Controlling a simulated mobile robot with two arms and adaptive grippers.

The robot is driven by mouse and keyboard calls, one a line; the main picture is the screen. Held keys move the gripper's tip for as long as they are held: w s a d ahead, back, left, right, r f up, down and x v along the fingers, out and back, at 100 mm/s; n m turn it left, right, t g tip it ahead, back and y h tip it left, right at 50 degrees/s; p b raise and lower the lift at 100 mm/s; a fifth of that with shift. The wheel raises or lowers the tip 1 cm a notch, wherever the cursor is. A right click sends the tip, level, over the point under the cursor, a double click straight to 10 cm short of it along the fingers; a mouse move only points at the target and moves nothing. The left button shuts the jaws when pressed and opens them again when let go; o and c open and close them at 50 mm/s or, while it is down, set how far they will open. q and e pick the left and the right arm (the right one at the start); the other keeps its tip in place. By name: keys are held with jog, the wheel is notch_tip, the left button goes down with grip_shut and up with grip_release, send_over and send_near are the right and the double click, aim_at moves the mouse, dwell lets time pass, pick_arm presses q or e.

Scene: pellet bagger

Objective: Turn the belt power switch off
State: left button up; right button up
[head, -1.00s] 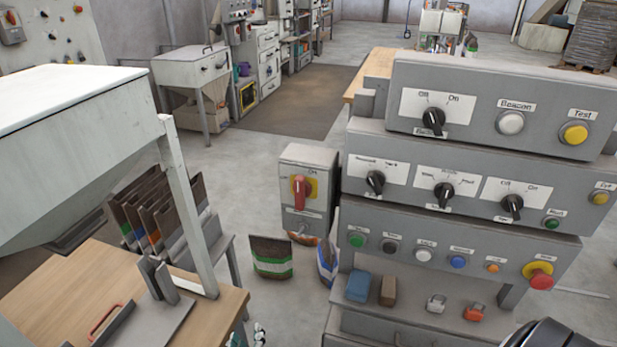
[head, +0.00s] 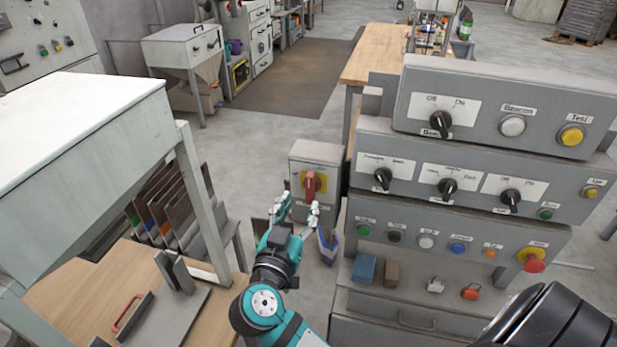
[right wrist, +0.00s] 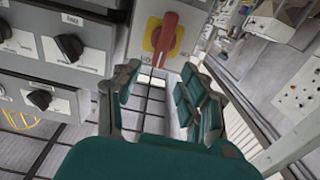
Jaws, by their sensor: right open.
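A grey switch box (head: 330,156) stands left of the button panels. On its front is a red rotary handle (head: 313,186) on a yellow plate, pointing roughly up and down. Its small labels are too blurred to read fully. In the right wrist view the red handle (right wrist: 166,38) is upright at the top centre, slightly tilted. My right gripper (head: 299,208) is open and empty just in front of and below the handle, not visibly touching it. In the right wrist view its fingers (right wrist: 160,76) are spread below the handle. My left gripper is not in view.
Stacked grey panels (head: 465,180) with black selector knobs and coloured buttons stand close on the right. A hopper (head: 85,140) and a wooden table (head: 75,300) are at the left.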

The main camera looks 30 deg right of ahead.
aim_at(309, 185)
jog(key=p+x, duration=0.1)
jog(key=x, duration=0.6)
jog(key=shift+w+d+p, duration=0.25)
jog(key=shift+p, duration=0.1)
jog(key=shift+c, duration=0.4)
grip_shut()
